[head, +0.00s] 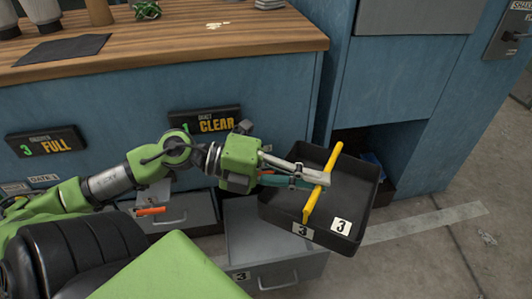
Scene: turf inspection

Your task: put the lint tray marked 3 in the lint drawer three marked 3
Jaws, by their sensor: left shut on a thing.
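The lint tray marked 3 (361,196) is a black open box with a yellow bar handle across it and white labels reading 3 on its front. My left gripper (318,177) is shut on the yellow handle. The tray is in the air, roughly level, above and to the right of the drawer. The lint drawer marked 3 (285,262) is grey, low down and pulled out, with a 3 label at its front left. The tray and my gripper hide part of it. My right gripper is not in view.
A wooden counter (160,50) with a dark cloth (62,50) is at the back. Signs reading 3 FULL (45,143) and 1 CLEAR (205,122) are on the blue front. Another grey drawer (180,213) stands left. A dark opening (375,150) is behind the tray.

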